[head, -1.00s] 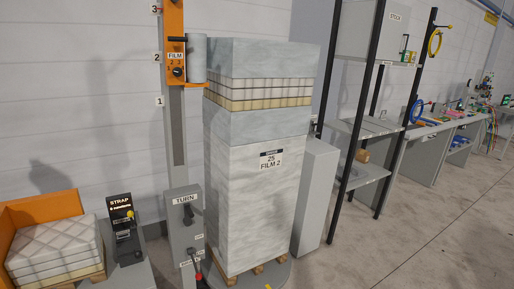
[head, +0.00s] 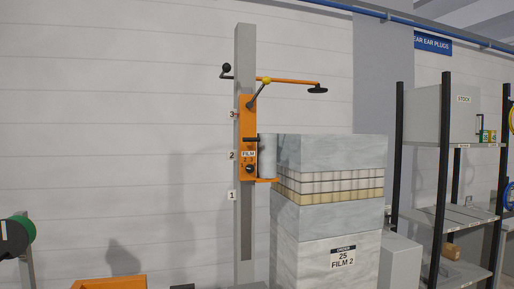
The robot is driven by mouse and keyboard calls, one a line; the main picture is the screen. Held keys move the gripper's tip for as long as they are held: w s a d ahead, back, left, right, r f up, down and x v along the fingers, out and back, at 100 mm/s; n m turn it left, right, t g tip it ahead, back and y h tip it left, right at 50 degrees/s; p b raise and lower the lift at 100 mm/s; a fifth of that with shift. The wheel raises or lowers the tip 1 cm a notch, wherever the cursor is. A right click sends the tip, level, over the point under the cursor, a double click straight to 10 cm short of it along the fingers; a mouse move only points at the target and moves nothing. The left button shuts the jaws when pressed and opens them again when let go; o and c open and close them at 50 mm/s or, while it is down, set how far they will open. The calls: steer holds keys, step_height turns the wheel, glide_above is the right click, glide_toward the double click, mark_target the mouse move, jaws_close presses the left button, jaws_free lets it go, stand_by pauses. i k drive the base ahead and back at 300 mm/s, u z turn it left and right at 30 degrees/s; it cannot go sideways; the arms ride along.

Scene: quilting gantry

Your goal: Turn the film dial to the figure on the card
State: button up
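The film dial (head: 250,168) is a small dark knob on the orange carriage (head: 247,188), under a white label reading FILM. The small figures around it are hard to read, and I cannot tell which one it points to. The card (head: 343,258) on the front of the wrapped stack reads ORDER, 25, FILM 2. A pale film roll (head: 267,156) stands beside the dial, close to the stack. My gripper does not show in this view.
The grey mast (head: 244,80) carries marks 1, 2 and 3. An orange arm (head: 290,81) with a dark pad reaches out above the wrapped stack (head: 335,150). A dark shelf rack (head: 440,190) stands at right. A green reel (head: 16,236) is at lower left.

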mark_target(250, 168)
steer(key=k, duration=0.65)
steer(key=z, duration=0.45)
steer(key=i, duration=0.75)
steer(key=z, duration=0.5)
steer(key=i, duration=1.2)
steer(key=u, duration=0.55)
steer(key=i, duration=0.4)
steer(key=u, duration=0.35)
